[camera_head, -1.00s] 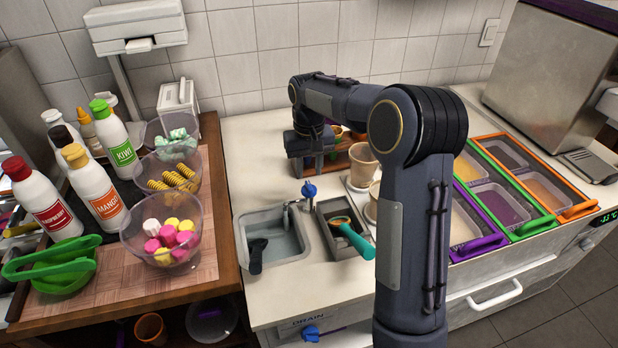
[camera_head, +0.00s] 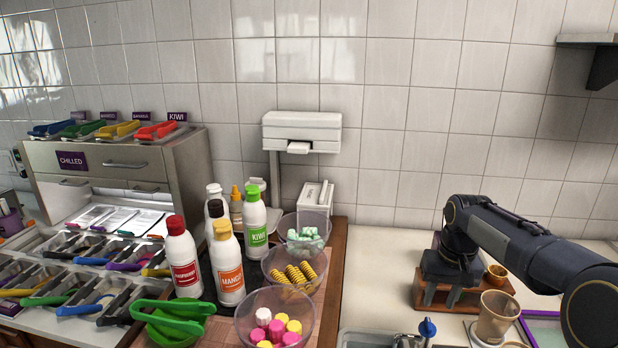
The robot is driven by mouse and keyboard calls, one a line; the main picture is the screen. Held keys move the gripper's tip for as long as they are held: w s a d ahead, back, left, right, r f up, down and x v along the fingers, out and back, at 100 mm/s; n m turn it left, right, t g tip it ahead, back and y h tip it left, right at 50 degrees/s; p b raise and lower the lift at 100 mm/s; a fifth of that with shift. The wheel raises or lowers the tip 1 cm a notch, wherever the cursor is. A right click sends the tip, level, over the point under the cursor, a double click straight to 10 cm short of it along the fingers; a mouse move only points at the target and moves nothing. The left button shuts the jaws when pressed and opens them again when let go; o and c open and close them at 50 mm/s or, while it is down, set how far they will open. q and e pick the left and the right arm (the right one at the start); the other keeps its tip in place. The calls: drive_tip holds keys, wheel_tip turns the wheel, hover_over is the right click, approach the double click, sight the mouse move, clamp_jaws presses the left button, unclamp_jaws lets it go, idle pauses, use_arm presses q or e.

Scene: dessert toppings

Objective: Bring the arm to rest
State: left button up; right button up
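My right gripper (camera_head: 454,290) is in the lower right, at the end of my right arm that comes in from the right edge. It points down over the white counter, in front of a brown wooden stand (camera_head: 488,297). Its fingers are small and dark, and I cannot tell whether they are apart or together. I see nothing hanging from it. My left arm and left gripper are not in view.
A beige cup (camera_head: 497,316) stands close right of the gripper. A blue tap knob (camera_head: 427,327) is below it. Sauce bottles, including kiwi (camera_head: 256,222), and clear bowls (camera_head: 274,318) crowd the left counter. A chilled topping cabinet (camera_head: 110,165) is further left.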

drive_tip(key=s+a+r+t+y, duration=0.1)
drive_tip(key=s+a+r+t, duration=0.15)
drive_tip(key=s, duration=0.55)
drive_tip(key=s+a+r+t+y, duration=0.1)
drive_tip(key=s+a+y, duration=0.15)
drive_tip(key=s, duration=0.55)
drive_tip(key=s+a+f+t, duration=0.1)
drive_tip(key=s+a+f, duration=0.1)
drive_tip(key=s, duration=0.3)
drive_tip(key=s+a+f+n, duration=0.1)
drive_tip(key=s+a+f, duration=0.1)
drive_tip(key=s+a, duration=0.2)
drive_tip(key=s, duration=0.2)
drive_tip(key=shift+s+a+f+t, duration=0.25)
drive_tip(key=shift+s+f+t, duration=0.05)
drive_tip(key=shift+f+t, duration=0.1)
